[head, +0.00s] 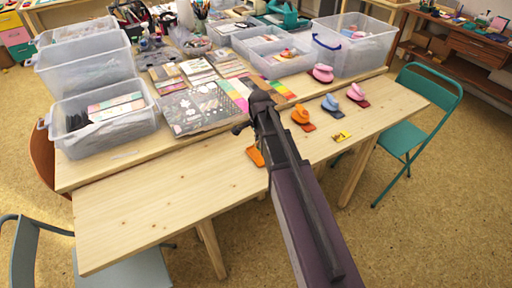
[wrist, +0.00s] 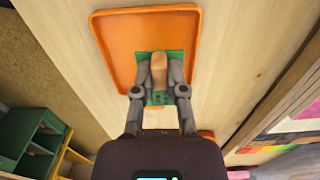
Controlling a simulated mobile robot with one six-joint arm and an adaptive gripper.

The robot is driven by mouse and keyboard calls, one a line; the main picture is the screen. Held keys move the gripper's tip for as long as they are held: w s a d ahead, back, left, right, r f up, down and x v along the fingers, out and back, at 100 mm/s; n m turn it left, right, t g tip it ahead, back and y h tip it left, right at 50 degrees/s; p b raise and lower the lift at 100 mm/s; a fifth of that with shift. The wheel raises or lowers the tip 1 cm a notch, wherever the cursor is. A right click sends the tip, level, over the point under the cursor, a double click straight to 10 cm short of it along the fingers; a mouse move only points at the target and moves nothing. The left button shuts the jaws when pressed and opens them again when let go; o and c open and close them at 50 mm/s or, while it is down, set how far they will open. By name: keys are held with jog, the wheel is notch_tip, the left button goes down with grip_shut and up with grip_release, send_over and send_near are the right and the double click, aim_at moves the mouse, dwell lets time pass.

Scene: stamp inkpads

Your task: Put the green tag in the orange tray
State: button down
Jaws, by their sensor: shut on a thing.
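The orange tray (wrist: 150,30) lies on the wooden table in the wrist view; in the head view only part of the tray (head: 254,157) shows beside my arm. My gripper (wrist: 160,82) is shut on the tan upright grip of the green tag (wrist: 160,98). The tag's flat green part is over the near side of the tray in the wrist view, overlapping its near rim. I cannot tell whether it touches the tray. In the head view my arm hides the tag and my fingertips.
Orange (head: 301,115), blue (head: 330,103) and pink (head: 356,93) stamp-like things stand right of my arm, near a small yellow piece (head: 341,136). Clear bins (head: 104,118) and patterned sheets lie behind. The table's left front (head: 150,220) is bare.

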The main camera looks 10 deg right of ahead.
aim_at(256, 152)
jog(key=shift+w+a, duration=0.3)
jog(key=shift+w, duration=0.2)
jog(key=shift+a+f+b, duration=0.15)
jog(key=shift+f+b, duration=1.7)
jog(key=shift+f, duration=0.15)
jog(key=c, duration=1)
grip_release()
jog(key=shift+o, duration=0.2)
notch_tip(256, 152, up, 12)
jog(key=p, duration=1.2)
jog(key=shift+r, duration=0.2)
